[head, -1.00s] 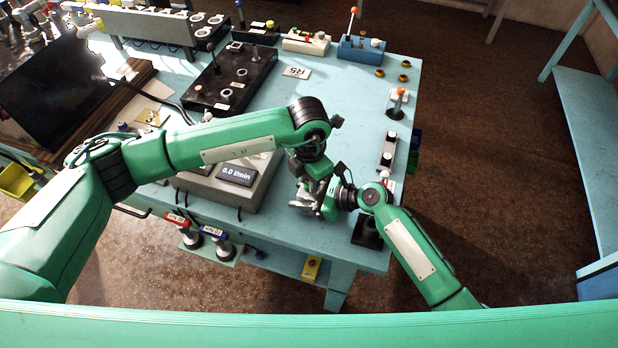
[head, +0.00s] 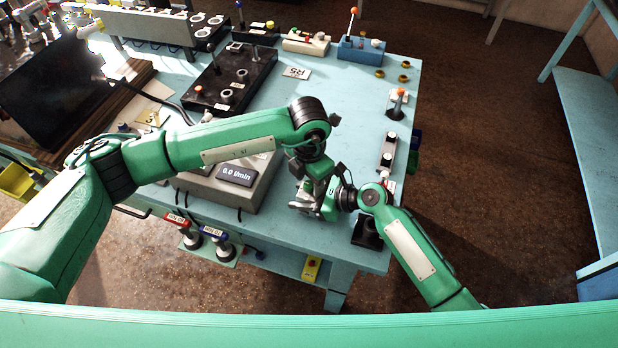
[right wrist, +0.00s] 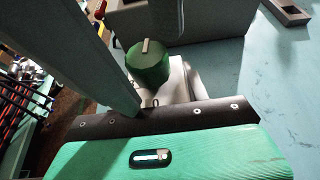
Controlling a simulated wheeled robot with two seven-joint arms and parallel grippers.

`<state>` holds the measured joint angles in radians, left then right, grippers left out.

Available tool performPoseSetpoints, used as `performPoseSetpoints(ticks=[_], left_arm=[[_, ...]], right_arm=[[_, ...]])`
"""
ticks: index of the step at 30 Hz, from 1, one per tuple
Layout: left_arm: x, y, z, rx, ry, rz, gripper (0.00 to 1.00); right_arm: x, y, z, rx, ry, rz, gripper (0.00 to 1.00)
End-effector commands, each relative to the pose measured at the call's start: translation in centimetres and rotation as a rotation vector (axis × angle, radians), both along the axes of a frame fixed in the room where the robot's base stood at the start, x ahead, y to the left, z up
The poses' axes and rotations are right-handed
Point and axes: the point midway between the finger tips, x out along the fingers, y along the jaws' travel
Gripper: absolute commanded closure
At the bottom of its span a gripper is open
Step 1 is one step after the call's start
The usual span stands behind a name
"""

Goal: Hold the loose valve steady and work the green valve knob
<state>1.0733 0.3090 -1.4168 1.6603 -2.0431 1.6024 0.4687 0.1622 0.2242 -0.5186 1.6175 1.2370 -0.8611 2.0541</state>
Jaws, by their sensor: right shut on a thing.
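In the right wrist view a round green knob (right wrist: 148,64) with a pale pointer mark sits on a pale valve body (right wrist: 181,84). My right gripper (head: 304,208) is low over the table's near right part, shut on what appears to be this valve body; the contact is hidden. My left gripper (head: 321,182) comes in from above, close against the right one. Its fingertips are hard to make out, and I cannot tell whether they touch the knob. In the head view the hands hide the knob and most of the valve.
A grey meter box (head: 262,190) reading 0.0 l/min stands left of the hands. A black block with sockets (head: 235,80) lies behind. A dark holder (head: 367,232) and small fittings line the right table edge. The blue table (head: 340,110) is clear behind the hands.

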Motion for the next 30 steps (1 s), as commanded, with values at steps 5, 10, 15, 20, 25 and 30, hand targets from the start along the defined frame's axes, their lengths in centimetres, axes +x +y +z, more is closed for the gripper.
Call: performPoseSetpoints(ticks=[5, 10, 15, 20, 25, 30], left_arm=[[0.0, 0.0, 0.3, 0.000, 0.000, -0.001, 0.53], [0.0, 0.0, 2.5, -0.001, -0.002, -0.001, 0.53], [0.0, 0.0, 6.3, -0.001, -0.002, -0.002, 0.53], [0.1, 0.0, 9.4, -0.002, -0.003, -0.001, 0.53], [0.0, 0.0, 11.4, 0.000, -0.001, -0.001, 0.53], [0.0, 0.0, 12.0, -0.001, 0.001, 0.000, 0.53]], right_arm=[[0.0, 0.0, 0.0, -0.001, 0.001, 0.000, 0.88], [0.0, 0.0, 0.0, -0.001, 0.001, 0.000, 0.88], [0.0, 0.0, 0.0, -0.001, 0.001, -0.001, 0.88], [0.0, 0.0, 0.0, -0.001, 0.001, -0.001, 0.88], [0.1, -0.1, 0.0, -0.001, 0.001, -0.001, 0.88], [0.1, -0.1, 0.0, -0.001, 0.000, -0.002, 0.88]])
